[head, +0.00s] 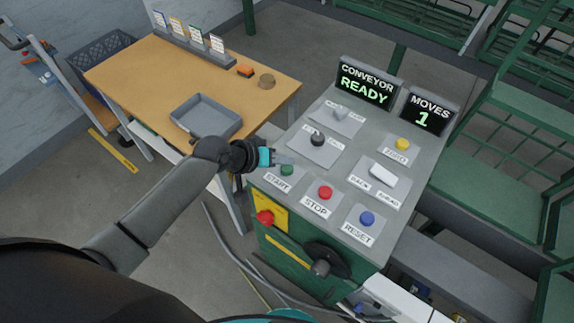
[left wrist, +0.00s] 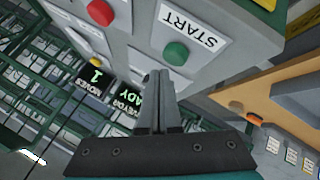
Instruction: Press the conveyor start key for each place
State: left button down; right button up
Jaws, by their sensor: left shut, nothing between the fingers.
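The green START key (head: 287,170) sits at the near left of the grey control panel (head: 262,180). It also shows in the left wrist view (left wrist: 176,53), just beyond the fingertips. My left gripper (head: 282,160) is shut and empty, beside the START key at the panel's left edge; its fingers also show in the left wrist view (left wrist: 160,78). I cannot tell whether it touches the key. The conveyor display (head: 366,84) reads "CONVEYOR READY". The moves display (head: 428,110) reads "MOVES 1". My right gripper is not in view.
The red STOP button (head: 325,192), blue RESET button (head: 367,218), yellow button (head: 403,144), white rocker (head: 383,175) and black selector knob (head: 317,139) are close by. A wooden table (head: 130,75) holds a grey tray (head: 205,116). A red knob (head: 265,217) is on the panel's front.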

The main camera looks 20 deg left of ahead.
pick_arm(q)
jog(key=shift+f, duration=0.15)
jog(key=shift+f, duration=0.3)
